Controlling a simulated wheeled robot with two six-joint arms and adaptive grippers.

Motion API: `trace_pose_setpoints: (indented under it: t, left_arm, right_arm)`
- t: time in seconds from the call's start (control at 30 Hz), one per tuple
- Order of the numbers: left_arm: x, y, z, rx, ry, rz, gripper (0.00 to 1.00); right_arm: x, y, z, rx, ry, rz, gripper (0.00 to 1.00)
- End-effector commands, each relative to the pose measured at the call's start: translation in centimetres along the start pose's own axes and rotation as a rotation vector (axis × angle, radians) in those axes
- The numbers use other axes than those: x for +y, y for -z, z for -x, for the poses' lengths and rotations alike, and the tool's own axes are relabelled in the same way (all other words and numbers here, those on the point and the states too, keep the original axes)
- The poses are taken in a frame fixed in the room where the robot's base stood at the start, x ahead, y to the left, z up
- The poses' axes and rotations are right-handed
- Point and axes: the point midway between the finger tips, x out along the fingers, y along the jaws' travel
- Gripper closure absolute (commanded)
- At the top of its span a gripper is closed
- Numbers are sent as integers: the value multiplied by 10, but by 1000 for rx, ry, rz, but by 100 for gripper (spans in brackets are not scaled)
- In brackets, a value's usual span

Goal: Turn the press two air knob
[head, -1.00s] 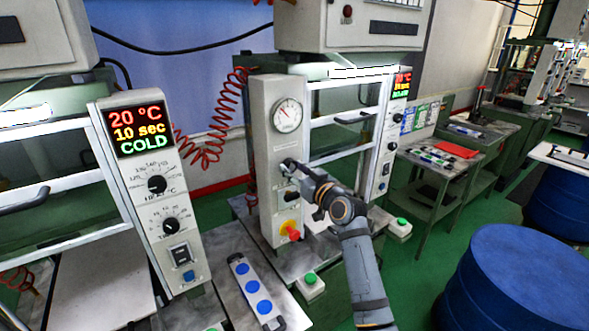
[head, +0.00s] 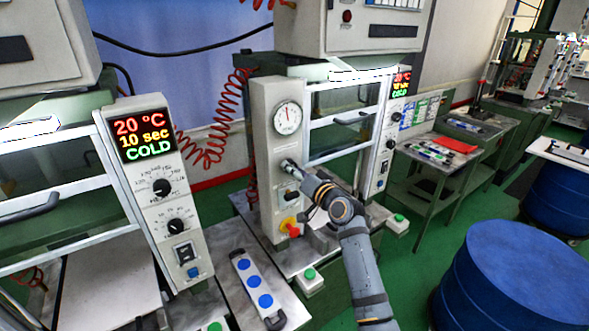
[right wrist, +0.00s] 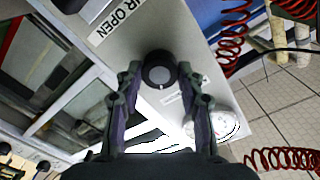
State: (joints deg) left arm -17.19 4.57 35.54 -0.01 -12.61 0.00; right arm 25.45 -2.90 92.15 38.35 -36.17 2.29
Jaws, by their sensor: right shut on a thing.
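The press two air knob (right wrist: 160,72) is a round black knob with a white mark on a pale grey panel, seen in the right wrist view beside an "AIR OPEN" label (right wrist: 115,18). My right gripper (right wrist: 160,75) has one finger on each side of the knob and is shut on it. In the head view my right gripper (head: 289,166) reaches the panel (head: 265,150) below the round gauge (head: 288,118) and hides the knob. The gauge needle points roughly upward. My left gripper is not in view.
A red-and-yellow emergency button (head: 290,227) sits low on the same panel. A neighbouring press panel (head: 150,185) reads 20 °C, 10 sec, COLD. A red coiled hose (head: 215,130) hangs behind. A blue drum (head: 520,275) stands at the lower right.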

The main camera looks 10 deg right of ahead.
Motion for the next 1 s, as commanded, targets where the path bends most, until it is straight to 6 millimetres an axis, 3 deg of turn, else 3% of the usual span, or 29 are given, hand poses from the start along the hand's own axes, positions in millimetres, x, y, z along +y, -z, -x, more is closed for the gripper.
trace_pose_setpoints:
  t: [0.47,0.5,0.67,1.0]
  left_arm:
    - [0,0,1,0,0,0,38]
    - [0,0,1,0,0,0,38]
    - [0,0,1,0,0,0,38]
    - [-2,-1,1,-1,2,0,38]
  right_arm:
    - [0,0,0,1,0,-16,93]
    - [0,0,0,1,0,-16,60]
    - [0,0,0,1,0,-15,39]
    - [0,0,3,1,0,-15,39]
